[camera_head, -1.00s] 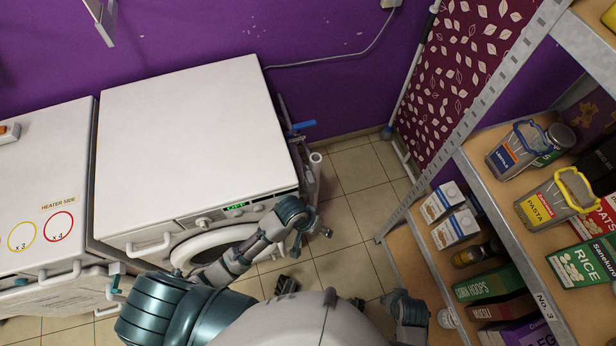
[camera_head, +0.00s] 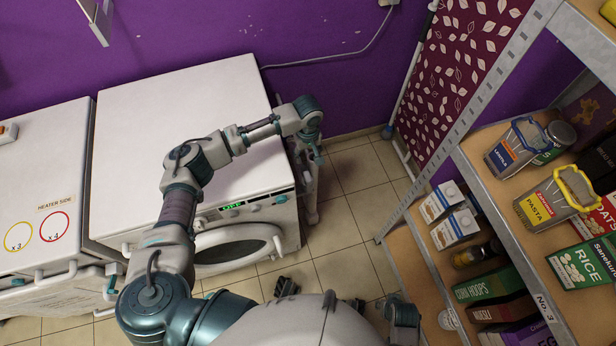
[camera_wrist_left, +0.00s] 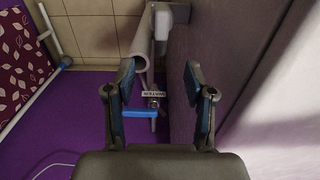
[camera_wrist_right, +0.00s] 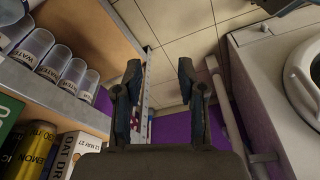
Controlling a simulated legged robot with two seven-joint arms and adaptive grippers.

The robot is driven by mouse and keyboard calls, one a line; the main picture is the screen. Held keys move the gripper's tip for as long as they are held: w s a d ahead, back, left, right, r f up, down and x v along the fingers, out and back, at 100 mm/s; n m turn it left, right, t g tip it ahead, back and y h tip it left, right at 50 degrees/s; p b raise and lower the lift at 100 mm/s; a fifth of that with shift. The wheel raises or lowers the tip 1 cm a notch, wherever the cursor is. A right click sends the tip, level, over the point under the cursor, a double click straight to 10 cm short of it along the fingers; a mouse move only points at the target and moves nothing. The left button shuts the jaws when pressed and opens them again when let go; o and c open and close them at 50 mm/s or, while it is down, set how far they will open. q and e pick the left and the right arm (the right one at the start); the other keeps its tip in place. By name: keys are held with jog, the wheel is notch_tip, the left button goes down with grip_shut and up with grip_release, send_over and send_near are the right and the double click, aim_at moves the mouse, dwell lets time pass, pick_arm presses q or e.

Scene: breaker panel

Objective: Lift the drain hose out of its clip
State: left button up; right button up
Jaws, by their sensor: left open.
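In the left wrist view a pale tube (camera_wrist_left: 141,38), which looks like the drain hose, runs down beside the washing machine's side. Its end shows between and beyond the fingers of my left gripper (camera_wrist_left: 159,75), which is open and empty. In the head view my left gripper (camera_head: 318,152) points down over the gap at the right side of the washing machine (camera_head: 185,120), and hides part of the pipes there. The hose's clip cannot be made out. My right gripper (camera_wrist_right: 160,72) is open and empty, between the shelf and the washing machine.
A blue lever (camera_wrist_left: 140,112) and a label reading WATER (camera_wrist_left: 153,94) sit near the tube. A shelf rack (camera_head: 440,155) with boxes and jars stands at the right. The tiled floor (camera_head: 355,190) between them is mostly clear. The purple wall (camera_head: 200,35) is behind.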

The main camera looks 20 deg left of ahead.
pick_arm(q)
jog(key=b, duration=0.2)
send_over(307, 174)
jog(key=f, duration=0.7)
jog(key=shift+w+a+f, duration=0.1)
jog(key=shift+a+f, duration=0.15)
jog(key=shift+a, duration=0.05)
jog(key=shift+a+f, duration=0.3)
jog(key=shift+f, duration=0.2)
jog(key=shift+d+f+b, duration=0.25)
jog(key=shift+f+b, duration=0.2)
jog(key=shift+f, duration=0.75)
jog(key=shift+d+f+b, duration=0.15)
jog(key=shift+d+f, duration=0.05)
jog(key=shift+f, duration=0.3)
jog(key=shift+d+f+b, duration=0.15)
jog(key=shift+d+f, duration=0.05)
jog(key=shift+f, duration=0.25)
jog(key=shift+d+f, duration=0.1)
jog(key=shift+f, duration=0.1)
jog(key=shift+a, duration=0.5)
jog(key=c, duration=0.8)
grip_shut()
jog(key=shift+d+r, duration=0.1)
jog(key=shift+d, duration=0.25)
pick_arm(e)
notch_tip(307, 174, up, 9)
jog(key=w+t, duration=0.2)
jog(key=shift+w+a, duration=0.15)
jog(key=shift+a, duration=0.3)
